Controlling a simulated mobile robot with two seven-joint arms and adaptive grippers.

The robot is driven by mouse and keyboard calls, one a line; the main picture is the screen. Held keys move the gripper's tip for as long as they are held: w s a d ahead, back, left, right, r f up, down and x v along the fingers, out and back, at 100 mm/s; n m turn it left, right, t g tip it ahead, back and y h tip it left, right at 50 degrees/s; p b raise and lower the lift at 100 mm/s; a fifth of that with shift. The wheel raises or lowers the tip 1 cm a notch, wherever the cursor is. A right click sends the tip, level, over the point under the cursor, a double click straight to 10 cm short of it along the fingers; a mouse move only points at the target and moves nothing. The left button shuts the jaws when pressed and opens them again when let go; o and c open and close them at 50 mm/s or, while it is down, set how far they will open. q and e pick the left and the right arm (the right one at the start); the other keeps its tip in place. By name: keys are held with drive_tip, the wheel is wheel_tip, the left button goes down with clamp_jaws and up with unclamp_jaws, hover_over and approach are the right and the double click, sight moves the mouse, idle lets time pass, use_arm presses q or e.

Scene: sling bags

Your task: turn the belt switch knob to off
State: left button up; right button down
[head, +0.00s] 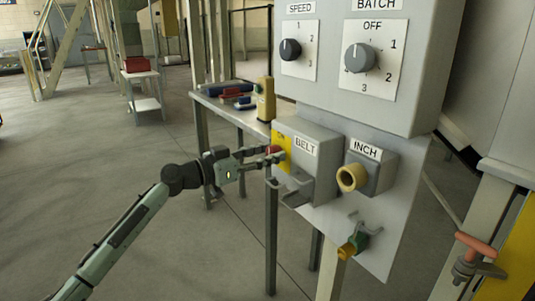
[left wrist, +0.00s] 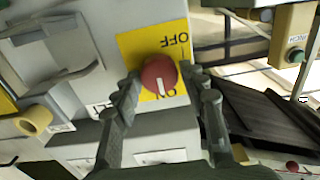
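The belt switch box (head: 310,157) is grey and labelled BELT, with a yellow plate (head: 283,135) on its left side. Its round red knob (left wrist: 159,73) shows in the left wrist view; the knob's white mark points down in the picture, toward the partly hidden ON and away from the upside-down OFF. My left gripper (head: 275,154) is at the knob, one finger on each side of it. In the left wrist view the fingers look open, with small gaps beside the knob; contact is not clear. In the head view the fingers partly hide the knob. My right gripper is not in view.
The INCH box (head: 372,168) with a yellow ring is right of the belt box. SPEED (head: 290,49) and BATCH (head: 360,58) dials are above. A hook bracket (head: 295,199) juts out below. A table (head: 215,101) with items stands behind.

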use_arm(q)
drive_tip(key=c, duration=0.7)
